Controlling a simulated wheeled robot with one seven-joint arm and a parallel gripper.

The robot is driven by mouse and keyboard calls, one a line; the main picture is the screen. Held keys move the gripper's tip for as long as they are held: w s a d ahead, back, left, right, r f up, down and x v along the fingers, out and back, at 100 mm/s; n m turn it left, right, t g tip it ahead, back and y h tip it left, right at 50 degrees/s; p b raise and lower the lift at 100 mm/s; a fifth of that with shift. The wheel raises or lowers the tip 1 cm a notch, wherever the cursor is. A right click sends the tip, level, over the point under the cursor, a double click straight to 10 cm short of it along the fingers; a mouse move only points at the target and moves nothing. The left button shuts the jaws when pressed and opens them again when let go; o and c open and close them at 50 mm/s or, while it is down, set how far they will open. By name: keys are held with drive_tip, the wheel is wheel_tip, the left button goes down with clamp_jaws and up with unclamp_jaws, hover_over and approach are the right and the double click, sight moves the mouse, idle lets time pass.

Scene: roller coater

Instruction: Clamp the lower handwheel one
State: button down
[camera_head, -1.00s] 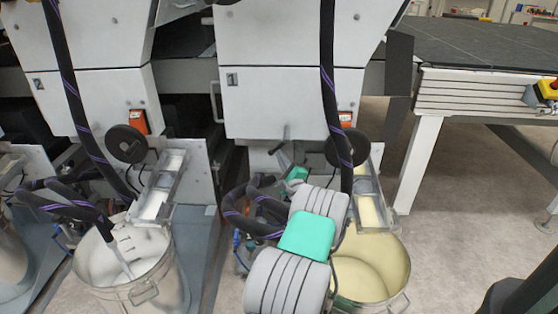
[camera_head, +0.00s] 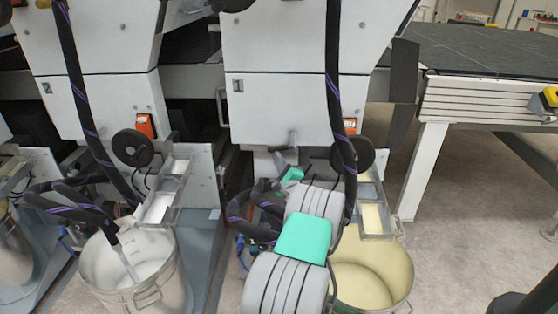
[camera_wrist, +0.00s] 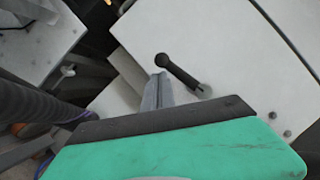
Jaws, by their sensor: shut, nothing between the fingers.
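Two black lower handwheels show in the head view. The right one (camera_head: 352,154), on the right machine, is partly covered by a hanging hose. The left one (camera_head: 132,148) is on the left machine. My gripper (camera_head: 279,158) is in front of the right machine, left of and apart from its handwheel. In the wrist view my gripper's grey fingers (camera_wrist: 158,91) are together and hold nothing. Just beyond them is a black handle (camera_wrist: 181,74) on a white panel. I cannot tell whether they touch it. No round handwheel shows in the wrist view.
A dark hose (camera_head: 335,100) hangs between my arm and the right handwheel. A yellowish bucket (camera_head: 372,288) and a tilted tray (camera_head: 376,216) lie below it. A whitish bucket (camera_head: 133,275) stands at left. A conveyor table (camera_head: 478,100) is at right, with clear floor below.

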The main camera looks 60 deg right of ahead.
idle(0.4)
drive_tip(key=v, duration=0.7)
drive_tip(key=shift+s+a+p, duration=0.3)
drive_tip(key=shift+p, duration=0.1)
